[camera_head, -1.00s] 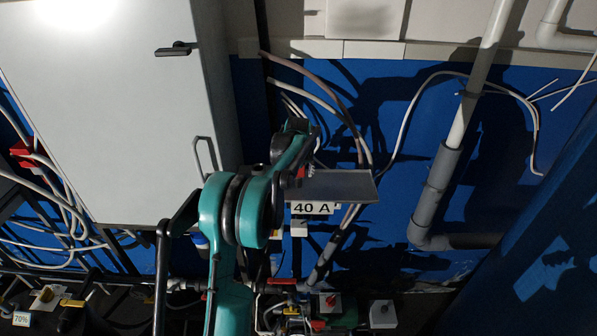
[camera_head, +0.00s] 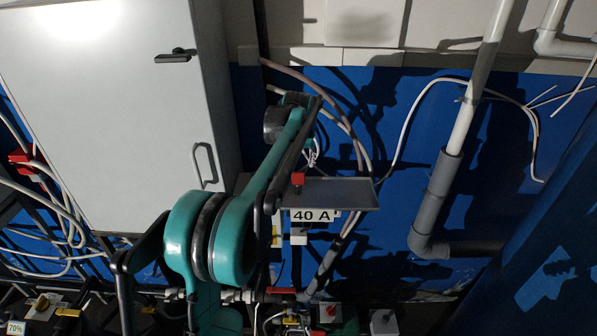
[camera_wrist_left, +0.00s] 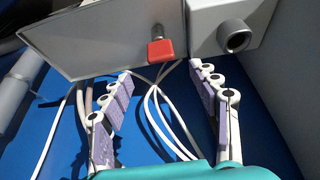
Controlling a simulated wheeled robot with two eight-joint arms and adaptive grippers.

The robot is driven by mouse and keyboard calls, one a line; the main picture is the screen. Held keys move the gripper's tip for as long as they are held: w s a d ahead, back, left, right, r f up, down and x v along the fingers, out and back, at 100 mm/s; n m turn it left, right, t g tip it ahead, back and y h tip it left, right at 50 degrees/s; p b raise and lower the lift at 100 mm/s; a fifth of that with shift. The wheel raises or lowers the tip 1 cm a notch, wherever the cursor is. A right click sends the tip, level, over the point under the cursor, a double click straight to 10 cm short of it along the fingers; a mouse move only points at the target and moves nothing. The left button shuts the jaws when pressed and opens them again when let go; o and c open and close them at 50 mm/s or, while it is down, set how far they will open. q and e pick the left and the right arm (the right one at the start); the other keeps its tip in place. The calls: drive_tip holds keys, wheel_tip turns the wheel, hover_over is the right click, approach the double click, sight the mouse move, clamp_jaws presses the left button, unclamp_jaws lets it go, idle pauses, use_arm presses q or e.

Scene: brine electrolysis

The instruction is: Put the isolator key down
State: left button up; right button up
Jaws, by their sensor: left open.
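The red isolator key (camera_head: 298,179) is at the left part of the small grey shelf (camera_head: 345,193), above the "40 A" label. In the left wrist view the key (camera_wrist_left: 160,50) shows its red head and a metal shank at the edge of the grey plate (camera_wrist_left: 95,40). My left gripper (camera_wrist_left: 162,82) is open, with its two fingers spread and nothing between them but cables behind. The key is beyond the fingertips, apart from both. In the head view the left gripper (camera_head: 311,152) is small and partly hidden by my arm. My right gripper is not in view.
A large grey cabinet (camera_head: 100,100) with a handle stands at the left. Loose cables (camera_head: 420,95) hang on the blue wall, and a grey pipe (camera_head: 435,195) runs down at the right. A grey box with a round opening (camera_wrist_left: 235,38) is beside the plate.

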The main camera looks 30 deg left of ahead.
use_arm(q)
drive_tip(key=s+d+r+m+t+h, duration=0.1)
drive_tip(key=s+d+r+m+t, duration=0.15)
drive_tip(key=s+d, duration=1.3)
drive_tip(key=s+d+f+m, duration=0.1)
drive_tip(key=s+d+f, duration=0.2)
drive_tip(key=s+f, duration=0.2)
drive_tip(key=s+d+f+m+h, duration=0.1)
drive_tip(key=s+f, duration=0.4)
drive_tip(key=s, duration=0.6)
drive_tip(key=d+m, duration=0.1)
drive_tip(key=d, duration=0.1)
drive_tip(key=shift+d+f+t, duration=0.25)
drive_tip(key=shift+d+t, duration=0.1)
